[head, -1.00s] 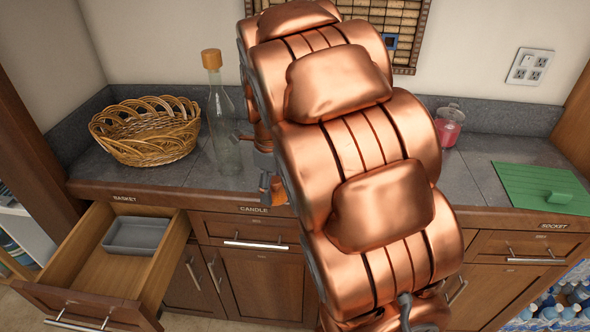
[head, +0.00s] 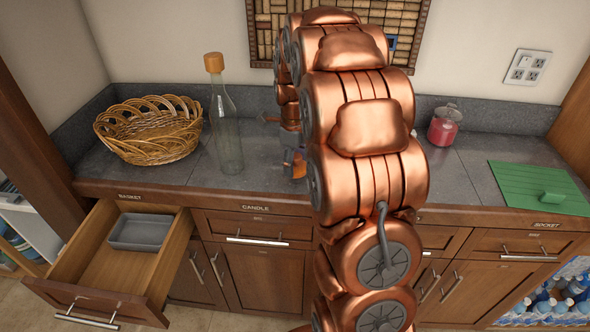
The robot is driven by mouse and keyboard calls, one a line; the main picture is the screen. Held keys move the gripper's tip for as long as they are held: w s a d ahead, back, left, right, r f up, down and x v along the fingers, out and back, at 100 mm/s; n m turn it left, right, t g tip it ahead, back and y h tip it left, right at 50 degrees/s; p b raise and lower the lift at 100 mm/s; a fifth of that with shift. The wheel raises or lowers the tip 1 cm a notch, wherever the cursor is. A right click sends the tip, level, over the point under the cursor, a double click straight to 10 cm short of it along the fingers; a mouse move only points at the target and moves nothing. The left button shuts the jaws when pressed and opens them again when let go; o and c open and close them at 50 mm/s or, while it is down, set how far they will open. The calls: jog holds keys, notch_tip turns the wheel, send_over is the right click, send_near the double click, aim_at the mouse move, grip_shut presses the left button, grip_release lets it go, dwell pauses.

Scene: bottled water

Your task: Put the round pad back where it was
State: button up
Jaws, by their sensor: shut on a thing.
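My copper arm rises through the middle of the head view and hides much of the counter behind it. Only part of my gripper (head: 293,150) shows, at the left edge of the arm, above the counter (head: 255,165) and right of the bottle. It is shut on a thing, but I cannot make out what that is. I see no round pad that I can identify; it may be hidden by the arm or gripper.
A wicker basket (head: 150,130) and a corked glass bottle (head: 226,125) stand left on the counter. A red jar (head: 444,126) and a green board (head: 540,188) are right. The drawer labelled BASKET (head: 85,300) is open, holding a grey tray (head: 140,232); other drawers are shut.

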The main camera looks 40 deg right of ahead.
aim_at(295, 164)
jog(key=shift+d+f+p, duration=0.15)
jog(key=shift+f+p, duration=0.7)
jog(key=shift+f, duration=0.95)
jog(key=shift+f, duration=0.15)
jog(key=o, duration=1)
